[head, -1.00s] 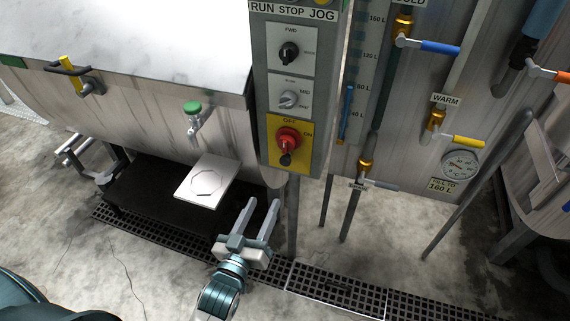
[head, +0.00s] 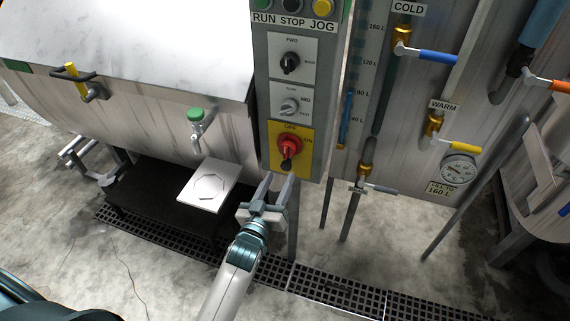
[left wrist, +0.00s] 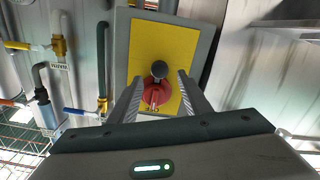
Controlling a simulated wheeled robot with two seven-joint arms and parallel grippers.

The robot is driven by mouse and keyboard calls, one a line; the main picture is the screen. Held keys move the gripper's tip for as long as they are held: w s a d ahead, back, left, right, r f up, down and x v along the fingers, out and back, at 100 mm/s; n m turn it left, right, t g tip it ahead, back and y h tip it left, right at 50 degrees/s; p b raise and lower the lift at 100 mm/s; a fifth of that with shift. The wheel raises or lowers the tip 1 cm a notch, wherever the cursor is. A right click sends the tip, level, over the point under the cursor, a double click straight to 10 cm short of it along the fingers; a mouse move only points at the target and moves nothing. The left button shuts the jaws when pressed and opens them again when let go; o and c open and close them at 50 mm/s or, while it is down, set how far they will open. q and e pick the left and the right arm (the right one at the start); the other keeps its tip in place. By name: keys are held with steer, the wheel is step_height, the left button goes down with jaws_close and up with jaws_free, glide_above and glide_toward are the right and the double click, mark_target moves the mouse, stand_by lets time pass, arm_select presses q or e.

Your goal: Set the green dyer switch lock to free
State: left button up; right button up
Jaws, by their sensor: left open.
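A red rotary switch (head: 289,147) with a black knob end (head: 286,164) sits on a yellow plate (head: 271,136) low on the grey control panel. The plate has OFF above the switch and ON at its right. In the left wrist view the red disc (left wrist: 154,97) shows a small metal piece, with the black knob (left wrist: 160,69) in front. My left gripper (head: 278,181) is open and empty just below the switch. In the left wrist view its fingers (left wrist: 160,80) lie on either side of the switch; contact cannot be told. My right gripper is out of view.
Above are two more dials (head: 290,63) and RUN, STOP, JOG buttons. A green-capped tap (head: 196,118) on the drum and a white plate (head: 208,186) are left. Pipes with blue and yellow valve handles (head: 439,56) stand right. A floor grating (head: 330,285) runs below.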

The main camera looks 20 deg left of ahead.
mark_target(285, 167)
arm_select(q)
steer(key=w, duration=0.4)
steer(key=shift+w+d+r+p, duration=0.1)
steer(key=shift+w+p, duration=0.05)
steer(key=shift+p, duration=0.15)
steer(key=shift+w, duration=0.9)
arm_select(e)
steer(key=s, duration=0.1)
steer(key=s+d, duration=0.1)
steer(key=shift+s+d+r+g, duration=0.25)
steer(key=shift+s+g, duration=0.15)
arm_select(q)
steer(key=shift+c, duration=0.2)
